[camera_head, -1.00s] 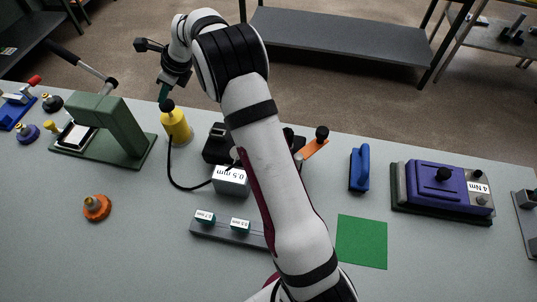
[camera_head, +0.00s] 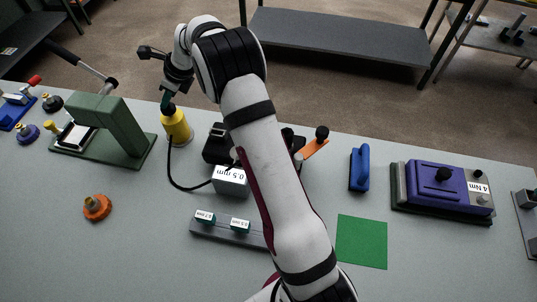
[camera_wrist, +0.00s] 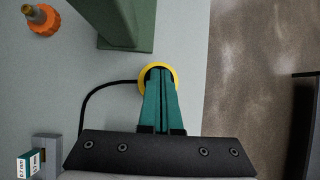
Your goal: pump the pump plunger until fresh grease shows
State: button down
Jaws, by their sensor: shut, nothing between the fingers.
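The grease pump (camera_head: 176,128) is a yellow cylinder standing on the table at the back left, with a black hose leading from its side. Its black plunger knob (camera_head: 168,108) is at the top. My gripper (camera_head: 168,103) is over the knob, teal fingers pointing down and shut with nothing between them. In the wrist view the fingertips (camera_wrist: 160,74) lie over the dark knob, inside the yellow rim (camera_wrist: 173,72) of the pump. The fingertips seem to touch the knob. The fingers hide most of the knob there. I see no grease.
A green press-like stand (camera_head: 121,125) is just left of the pump. An orange knobbed part (camera_head: 96,207) lies at the front left. The table's back edge is close behind the pump.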

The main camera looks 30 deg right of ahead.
jog(key=shift+f, duration=0.45)
jog(key=shift+r, duration=1.45)
jog(key=shift+f, duration=0.1)
jog(key=shift+f, duration=1.3)
jog(key=shift+r, duration=1.4)
